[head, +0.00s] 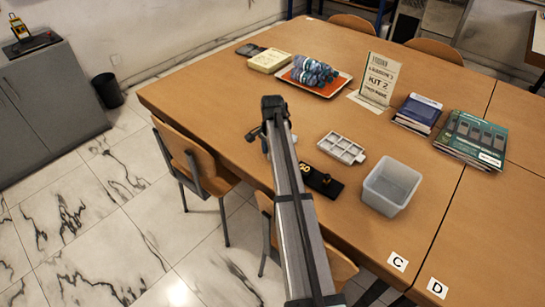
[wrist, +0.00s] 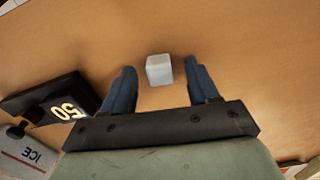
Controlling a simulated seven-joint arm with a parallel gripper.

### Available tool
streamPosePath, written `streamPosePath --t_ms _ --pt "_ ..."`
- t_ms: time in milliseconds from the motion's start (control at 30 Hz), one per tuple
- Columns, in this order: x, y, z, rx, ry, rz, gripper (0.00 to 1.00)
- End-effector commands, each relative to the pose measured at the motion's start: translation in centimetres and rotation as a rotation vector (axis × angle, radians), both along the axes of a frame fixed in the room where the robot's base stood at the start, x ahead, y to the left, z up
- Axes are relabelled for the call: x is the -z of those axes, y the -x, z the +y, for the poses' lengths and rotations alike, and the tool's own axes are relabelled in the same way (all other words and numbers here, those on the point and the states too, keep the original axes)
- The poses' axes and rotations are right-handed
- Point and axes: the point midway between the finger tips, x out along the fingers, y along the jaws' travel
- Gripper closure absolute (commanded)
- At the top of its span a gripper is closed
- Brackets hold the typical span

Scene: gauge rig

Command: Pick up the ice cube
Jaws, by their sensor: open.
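A small whitish ice cube (wrist: 159,69) sits on the wooden table in the wrist view. My gripper (wrist: 160,66) is open, with one blue finger on each side of the cube and a clear gap to both. The cube is between the fingertips in the picture; how high the fingers are above the table is hard to tell.
In the head view, a white compartment tray (head: 341,148) and a clear bin (head: 391,187) stand to the right. An orange tray (head: 327,88) holds blue rolls farther back.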

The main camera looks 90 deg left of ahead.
Motion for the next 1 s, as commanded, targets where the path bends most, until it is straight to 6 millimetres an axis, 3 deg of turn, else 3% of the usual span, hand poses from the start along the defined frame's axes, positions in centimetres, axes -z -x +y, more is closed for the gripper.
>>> streamPosePath --t_ms 67,667,1000 --pt "-0.02 0.00 0.00 0.000 0.000 0.000 0.42" --pt "-0.06 -0.01 -0.01 0.000 0.000 0.000 1.00" --pt "-0.77 -0.01 0.02 0.000 0.000 0.000 1.00"
